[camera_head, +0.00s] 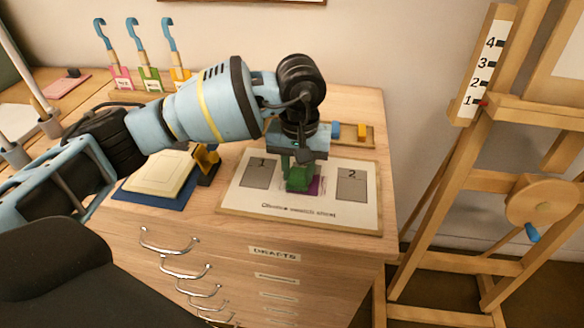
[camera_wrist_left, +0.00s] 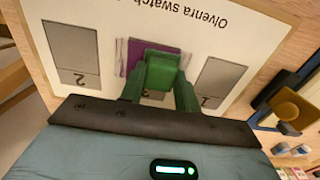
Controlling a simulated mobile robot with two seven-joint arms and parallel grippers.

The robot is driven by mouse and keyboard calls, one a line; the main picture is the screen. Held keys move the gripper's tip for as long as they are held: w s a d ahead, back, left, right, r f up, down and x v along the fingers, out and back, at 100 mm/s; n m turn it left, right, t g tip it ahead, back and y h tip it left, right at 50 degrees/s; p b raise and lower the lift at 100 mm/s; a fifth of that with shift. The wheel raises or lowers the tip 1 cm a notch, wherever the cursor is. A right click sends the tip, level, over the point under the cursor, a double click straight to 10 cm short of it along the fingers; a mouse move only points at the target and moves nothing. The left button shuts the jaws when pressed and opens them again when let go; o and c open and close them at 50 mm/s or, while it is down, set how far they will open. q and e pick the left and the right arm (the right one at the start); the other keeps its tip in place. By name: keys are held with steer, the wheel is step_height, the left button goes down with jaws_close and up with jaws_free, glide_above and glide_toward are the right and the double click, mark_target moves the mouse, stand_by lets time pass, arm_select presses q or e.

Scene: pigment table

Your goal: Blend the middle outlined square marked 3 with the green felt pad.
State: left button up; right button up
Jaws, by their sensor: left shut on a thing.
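My left gripper (camera_head: 297,163) is shut on the green felt pad (camera_head: 298,180) and points down over the middle of the swatch sheet (camera_head: 330,200). The pad also shows between the fingers in the left wrist view (camera_wrist_left: 162,74). It is over the middle outlined square marked 3 (camera_wrist_left: 152,95). Purple colour (camera_head: 315,185) shows beside the pad, and in the left wrist view purple (camera_wrist_left: 124,50) shows along one side of it. The pad and fingers hide much of the square. I cannot tell whether the pad touches the sheet. My right gripper is out of view.
Grey squares 1 (camera_head: 258,172) and 2 (camera_head: 352,185) flank the middle. A yellow-and-dark object (camera_head: 207,160) and stacked cream sheets on a blue folder (camera_head: 140,192) lie left. A small tray (camera_head: 368,141) stands behind. Hooked tools (camera_head: 135,40) stand at the back; an easel (camera_head: 480,150) is right.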

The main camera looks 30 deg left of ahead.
arm_select(q)
steer(key=shift+w+d, duration=0.15)
steer(key=shift+d, duration=0.4)
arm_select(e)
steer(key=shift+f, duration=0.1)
arm_select(q)
steer(key=shift+d, duration=0.15)
steer(key=shift+w+d, duration=0.2)
steer(key=shift+d, duration=0.4)
steer(key=shift+w+d, duration=0.2)
steer(key=shift+d, duration=0.4)
steer(key=shift+r, duration=0.1)
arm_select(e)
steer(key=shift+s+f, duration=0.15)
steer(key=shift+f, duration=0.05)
arm_select(q)
steer(key=shift+r, duration=0.1)
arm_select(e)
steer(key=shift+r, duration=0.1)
